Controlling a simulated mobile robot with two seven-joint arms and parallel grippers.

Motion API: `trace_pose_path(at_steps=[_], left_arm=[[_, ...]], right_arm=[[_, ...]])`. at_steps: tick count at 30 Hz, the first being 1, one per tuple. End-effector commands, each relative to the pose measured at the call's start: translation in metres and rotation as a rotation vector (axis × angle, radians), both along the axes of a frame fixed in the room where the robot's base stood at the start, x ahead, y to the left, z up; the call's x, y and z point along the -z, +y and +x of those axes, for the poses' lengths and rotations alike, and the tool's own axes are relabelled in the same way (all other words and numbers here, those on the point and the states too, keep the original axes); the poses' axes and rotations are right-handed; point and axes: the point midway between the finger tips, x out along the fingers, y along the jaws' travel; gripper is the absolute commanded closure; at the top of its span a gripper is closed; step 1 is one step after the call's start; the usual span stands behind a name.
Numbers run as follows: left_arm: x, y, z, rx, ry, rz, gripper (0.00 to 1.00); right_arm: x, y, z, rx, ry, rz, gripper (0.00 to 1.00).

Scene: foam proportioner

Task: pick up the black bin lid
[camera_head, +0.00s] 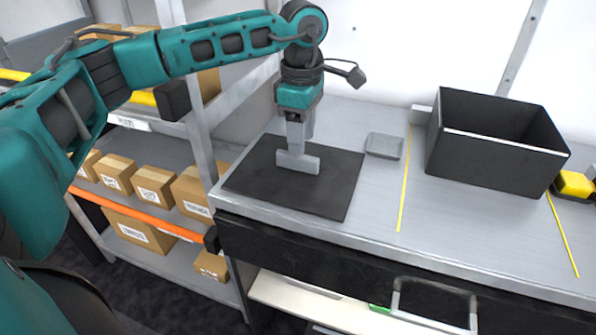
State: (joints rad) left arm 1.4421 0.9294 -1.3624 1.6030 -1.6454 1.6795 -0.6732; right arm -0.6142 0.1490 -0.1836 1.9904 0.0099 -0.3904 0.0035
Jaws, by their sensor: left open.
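A flat black rectangular panel (338,188), which looks like the bin lid, lies on the left part of the grey workbench. Its front edge runs close to the bench's front edge. My left gripper (298,162) points down over the middle of the panel and is open, with nothing seen between its fingers. I cannot tell whether the fingertips touch the panel. The open black bin (490,165) stands apart at the right of the bench, with no cover on it. My right gripper is not in view.
A small grey tray (384,146) lies between the panel and the bin. Yellow lines (404,190) mark the workbench (470,220). A yellow-and-black object (573,185) sits right of the bin. A shelf with cardboard boxes (154,185) stands at the left. The bench front centre is clear.

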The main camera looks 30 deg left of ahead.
Motion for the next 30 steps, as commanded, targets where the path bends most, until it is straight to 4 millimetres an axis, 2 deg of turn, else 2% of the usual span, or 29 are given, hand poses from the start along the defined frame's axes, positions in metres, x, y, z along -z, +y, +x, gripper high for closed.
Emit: trace_pose_path(at_steps=[5, 15, 23, 30], left_arm=[[0.013, 0.000, 0.000, 0.000, 0.000, 0.000, 0.53], [0.058, 0.000, 0.004, -0.001, 0.001, -0.001, 0.53], [0.061, 0.000, 0.004, -0.001, 0.000, -0.001, 0.53], [0.061, -0.001, 0.004, -0.001, 0.000, -0.002, 0.73]], right_arm=[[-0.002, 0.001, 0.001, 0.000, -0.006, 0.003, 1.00], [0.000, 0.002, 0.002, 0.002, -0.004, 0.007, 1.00], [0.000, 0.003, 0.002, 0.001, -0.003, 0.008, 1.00], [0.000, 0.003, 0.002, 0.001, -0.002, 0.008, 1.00]])
